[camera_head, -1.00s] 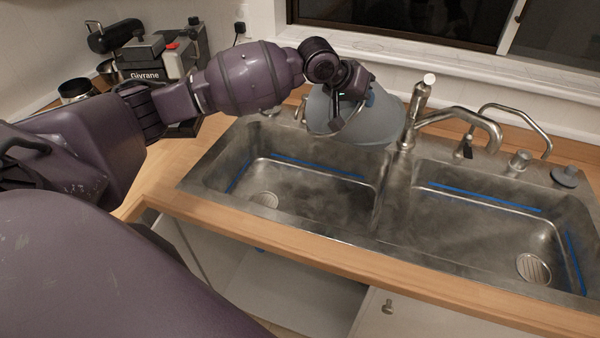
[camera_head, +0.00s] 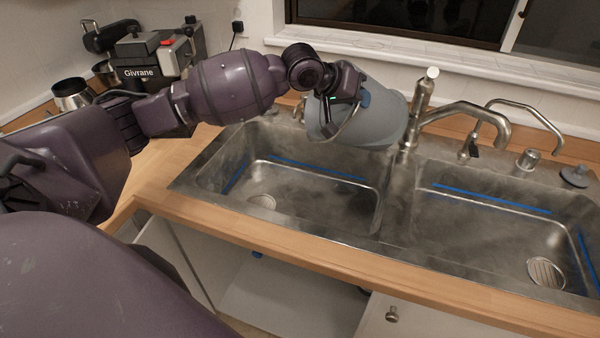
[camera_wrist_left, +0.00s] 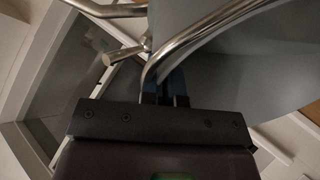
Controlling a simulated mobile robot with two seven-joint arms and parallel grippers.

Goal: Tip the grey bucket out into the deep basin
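The grey bucket (camera_head: 382,112) is held tilted above the back of the left basin (camera_head: 300,205), close to the tap. Its mouth is turned away from me enough that I cannot see inside. My left gripper (camera_head: 347,98) is at the bucket's left side and appears shut on it. In the left wrist view the finger pads (camera_wrist_left: 165,98) sit close together against the grey bucket wall (camera_wrist_left: 225,60), with the metal handle (camera_wrist_left: 205,28) passing beside them. A right basin (camera_head: 490,235) lies alongside; which is deeper is unclear. My right gripper is out of view.
The tall tap (camera_head: 455,112) stands just right of the bucket, and a thinner spout (camera_head: 535,115) stands further right. A coffee machine (camera_head: 150,70) and metal jug (camera_head: 72,95) are at the back left. A wooden counter edge (camera_head: 300,260) runs in front.

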